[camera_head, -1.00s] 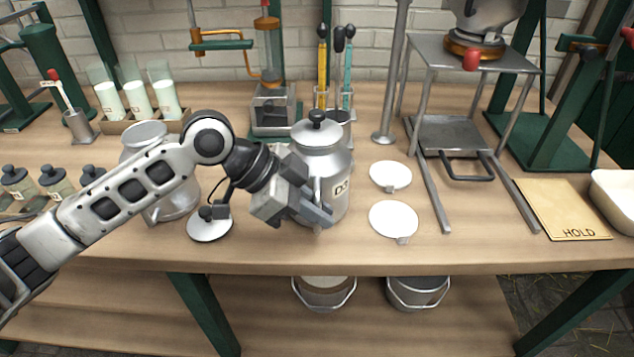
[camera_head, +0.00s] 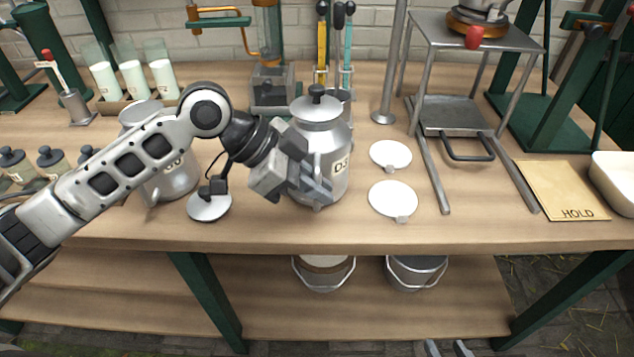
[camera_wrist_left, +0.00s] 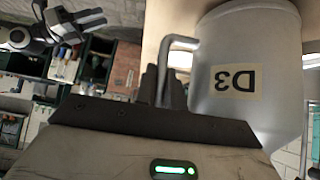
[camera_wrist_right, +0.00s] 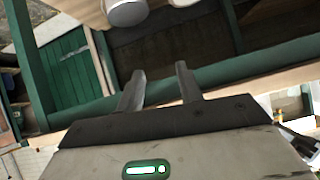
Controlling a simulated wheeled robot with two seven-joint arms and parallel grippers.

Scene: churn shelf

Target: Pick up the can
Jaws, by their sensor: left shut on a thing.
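The can is a grey metal churn (camera_head: 322,150) with a black-knobbed lid and a "D3" label. It stands upright on the bench and also shows in the left wrist view (camera_wrist_left: 250,45), upside down there. My left gripper (camera_head: 316,190) is at the can's near left side, shut on its bent side handle (camera_wrist_left: 180,42). The fingers hide part of the can's lower left. My right gripper (camera_head: 447,347) shows only its fingertips at the bottom edge of the head view. In the right wrist view its fingers (camera_wrist_right: 160,75) are apart with nothing between them.
A second grey can (camera_head: 172,175) stands left, partly behind my left arm. Two white discs (camera_head: 393,199) lie right of the D3 can. A metal stand (camera_head: 470,40), a "HOLD" board (camera_head: 562,190) and a white tray (camera_head: 615,180) are further right. Pails (camera_head: 415,272) sit below the bench.

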